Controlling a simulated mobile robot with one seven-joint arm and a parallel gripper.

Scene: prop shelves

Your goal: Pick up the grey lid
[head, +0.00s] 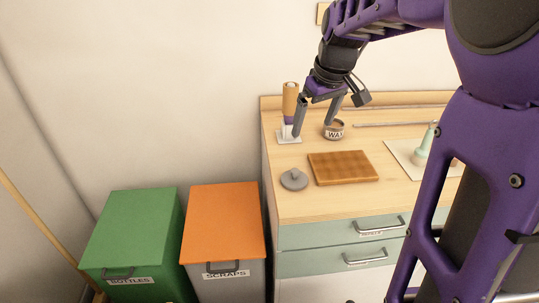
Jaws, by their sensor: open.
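The grey lid (294,180) is a round disc with a small knob on top. It lies flat on the wooden top of the drawer cabinet, near its left front corner. My gripper (314,131) is open, with its two fingers pointing down, above the back left part of the cabinet top. It is behind the lid and a little to the right of it, apart from it. Nothing shows between the fingers.
A brown board (343,168) lies right of the lid. A labelled round tin (334,130) and a wooden-topped upright item (290,103) stand behind, close to my fingers. A pale green object (425,146) stands at the right. Green (131,228) and orange-lidded (224,213) bins stand left of the cabinet.

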